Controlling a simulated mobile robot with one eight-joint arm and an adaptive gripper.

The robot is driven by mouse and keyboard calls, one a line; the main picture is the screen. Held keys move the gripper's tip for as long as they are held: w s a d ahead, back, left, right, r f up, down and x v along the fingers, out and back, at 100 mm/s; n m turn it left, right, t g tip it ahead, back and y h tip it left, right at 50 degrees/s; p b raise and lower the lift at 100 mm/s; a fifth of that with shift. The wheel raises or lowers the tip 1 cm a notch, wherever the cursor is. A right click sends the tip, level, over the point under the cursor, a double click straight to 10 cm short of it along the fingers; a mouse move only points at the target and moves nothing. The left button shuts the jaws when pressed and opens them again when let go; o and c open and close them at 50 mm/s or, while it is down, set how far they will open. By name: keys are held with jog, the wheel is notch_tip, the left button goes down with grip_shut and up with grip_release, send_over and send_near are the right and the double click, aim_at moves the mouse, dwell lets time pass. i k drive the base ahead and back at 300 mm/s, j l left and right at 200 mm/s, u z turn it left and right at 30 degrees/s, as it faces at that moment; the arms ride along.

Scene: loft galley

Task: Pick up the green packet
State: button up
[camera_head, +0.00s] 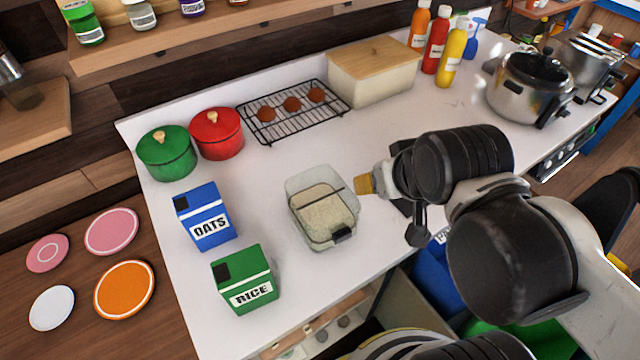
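The green packet (246,280) is a box with a white label reading RICE and a dark patch on its upper left. It stands upright on the white counter near the front edge, left of centre. My gripper (392,197) is above the counter, well to the right of the packet and apart from it. It is seen from the side, with one dark finger part pointing down. A small tan piece shows at its left side; I cannot tell whether it is held. The finger gap is hidden.
A blue OATS box (205,216) stands just behind the green packet. A clear container (322,207) of pale grains lies between packet and gripper. Green (167,154) and red (217,134) pots and a rack (292,112) are behind. The white counter (290,270) is clear right of the packet.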

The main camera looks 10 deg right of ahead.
aim_at(244, 279)
jog(key=k+j+u, duration=0.15)
jog(key=u, duration=1)
jog(key=j+z, duration=0.35)
jog(key=k+j+z, duration=0.15)
jog(key=j+z, duration=0.25)
jog(key=k+j+z, duration=0.15)
jog(key=j+z, duration=0.2)
jog(key=k+j+z, duration=0.2)
jog(key=j+z, duration=0.2)
jog(key=k+j+z, duration=0.5)
jog(key=z, duration=0.25)
